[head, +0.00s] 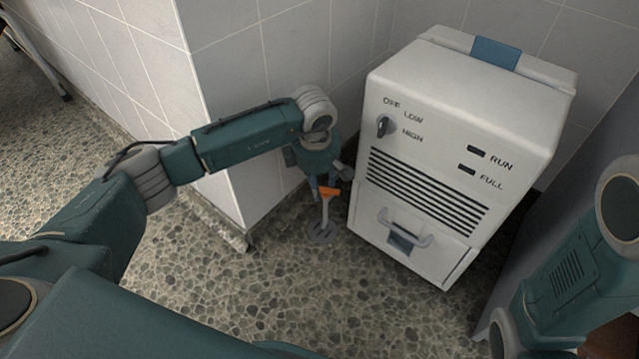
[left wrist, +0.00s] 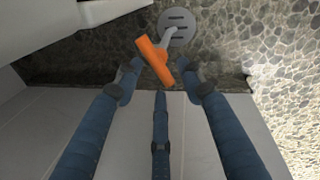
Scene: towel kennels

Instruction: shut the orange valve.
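The orange valve (head: 330,192) is a bar-like handle on top of a thin grey pipe that rises from a round grey floor plate (head: 323,232). In the left wrist view the orange handle (left wrist: 154,60) lies slantwise just ahead of and between my blue fingertips. My left gripper (head: 324,183) points down at the valve from above. In the left wrist view its fingers (left wrist: 165,84) are spread apart, with nothing clasped between them. Whether a fingertip touches the handle, I cannot tell. My right arm shows at the right edge of the head view, but its gripper is out of view.
A white machine (head: 440,150) with a knob, vents and a drawer handle (head: 405,228) stands close to the right of the valve. A tiled wall corner (head: 235,120) stands close to the left. The pebbled floor (head: 270,300) in front is clear.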

